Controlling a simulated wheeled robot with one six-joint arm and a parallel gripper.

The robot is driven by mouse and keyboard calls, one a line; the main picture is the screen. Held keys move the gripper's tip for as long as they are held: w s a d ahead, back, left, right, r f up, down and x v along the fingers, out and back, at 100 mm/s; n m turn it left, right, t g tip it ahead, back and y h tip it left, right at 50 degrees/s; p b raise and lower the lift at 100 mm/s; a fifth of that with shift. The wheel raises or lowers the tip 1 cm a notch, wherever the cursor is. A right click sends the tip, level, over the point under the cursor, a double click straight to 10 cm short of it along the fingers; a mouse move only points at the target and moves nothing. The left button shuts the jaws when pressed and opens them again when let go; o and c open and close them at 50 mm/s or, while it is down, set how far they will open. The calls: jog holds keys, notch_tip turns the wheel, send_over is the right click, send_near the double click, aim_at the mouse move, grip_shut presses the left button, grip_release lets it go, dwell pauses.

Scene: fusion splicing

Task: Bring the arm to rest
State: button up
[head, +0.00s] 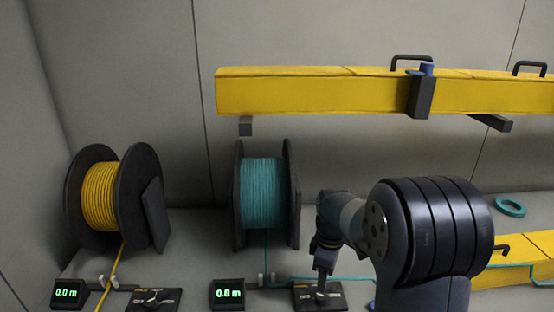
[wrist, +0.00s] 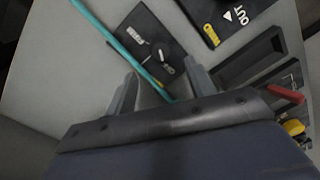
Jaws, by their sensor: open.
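My gripper (head: 322,285) is low over the bench, in front of the teal cable reel (head: 262,192), above a dark control plate (head: 335,303) with a knob. I cannot tell whether a finger touches the plate. My arm reaches in from the right in the head view.
A yellow cable reel (head: 100,195) stands at left. Displays (head: 68,294) and (head: 228,293) read 0.0 m and 0.8 m. A yellow duct (head: 300,92) with black handles runs along the wall. Another yellow duct (head: 535,246) and a teal coil (head: 510,206) are at right. A tool tray (wrist: 245,62) is near the gripper.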

aim_at(322, 295)
notch_tip(322, 295, down, 7)
jog(key=shift+s+f, duration=0.1)
jog(key=shift+f, duration=0.1)
dwell(0.4)
